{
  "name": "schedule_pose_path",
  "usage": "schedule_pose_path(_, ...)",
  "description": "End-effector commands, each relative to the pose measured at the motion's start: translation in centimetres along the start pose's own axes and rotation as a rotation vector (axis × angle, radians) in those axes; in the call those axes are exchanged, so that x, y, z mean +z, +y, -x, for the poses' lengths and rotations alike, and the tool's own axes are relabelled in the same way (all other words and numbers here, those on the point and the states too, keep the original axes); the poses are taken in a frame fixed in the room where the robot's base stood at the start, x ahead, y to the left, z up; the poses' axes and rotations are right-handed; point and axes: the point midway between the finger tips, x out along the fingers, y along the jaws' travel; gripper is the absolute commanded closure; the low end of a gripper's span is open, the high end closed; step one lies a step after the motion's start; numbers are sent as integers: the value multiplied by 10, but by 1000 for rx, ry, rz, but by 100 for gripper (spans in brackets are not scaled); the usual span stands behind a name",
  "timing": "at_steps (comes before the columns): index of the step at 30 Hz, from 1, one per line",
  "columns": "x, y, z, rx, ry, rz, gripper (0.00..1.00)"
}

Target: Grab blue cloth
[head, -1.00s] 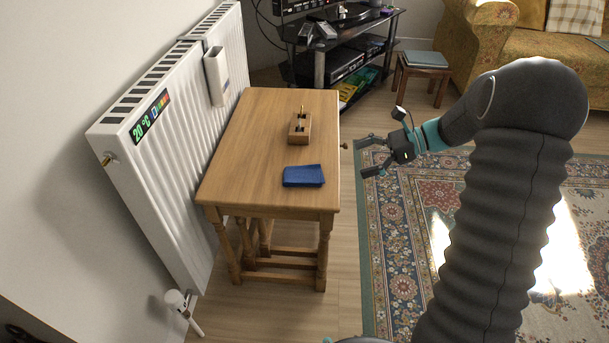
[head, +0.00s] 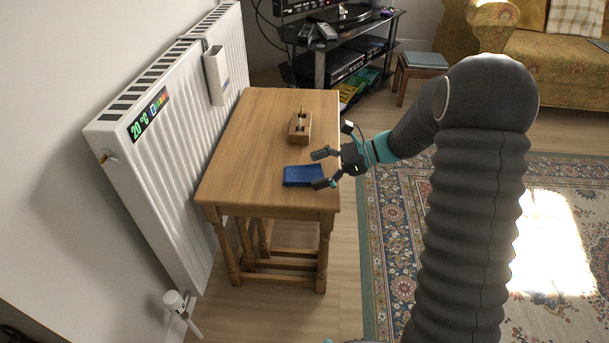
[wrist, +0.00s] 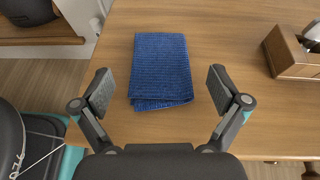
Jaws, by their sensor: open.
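The blue cloth (head: 299,176) lies folded flat near the front right corner of the wooden table (head: 250,150). My gripper (head: 321,169) is open and empty, reaching over the table's right edge beside the cloth. In the head view its lower finger overlaps the cloth's right side. In the wrist view the cloth (wrist: 161,70) lies ahead, between the lines of the two spread fingers of my gripper (wrist: 160,90). I cannot tell how high the fingers are above the table.
A small wooden box (head: 300,128) with metal items stands behind the cloth; it shows at the right in the wrist view (wrist: 292,57). A white radiator (head: 165,150) lines the table's left side. A patterned rug (head: 390,270) covers the floor at right.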

Motion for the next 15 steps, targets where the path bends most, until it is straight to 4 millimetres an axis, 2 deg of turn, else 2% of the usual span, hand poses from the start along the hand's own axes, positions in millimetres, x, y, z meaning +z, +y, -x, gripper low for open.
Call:
schedule_pose_path(3,-1,0,-14,1,0,-1,2)
schedule_pose_path(10,0,0,-16,-1,0,-1,2)
schedule_pose_path(11,0,0,-16,-1,0,-1,7)
schedule_pose_path(12,0,0,-16,-1,0,-1,17)
schedule_pose_path(15,0,0,-16,-1,0,-1,38)
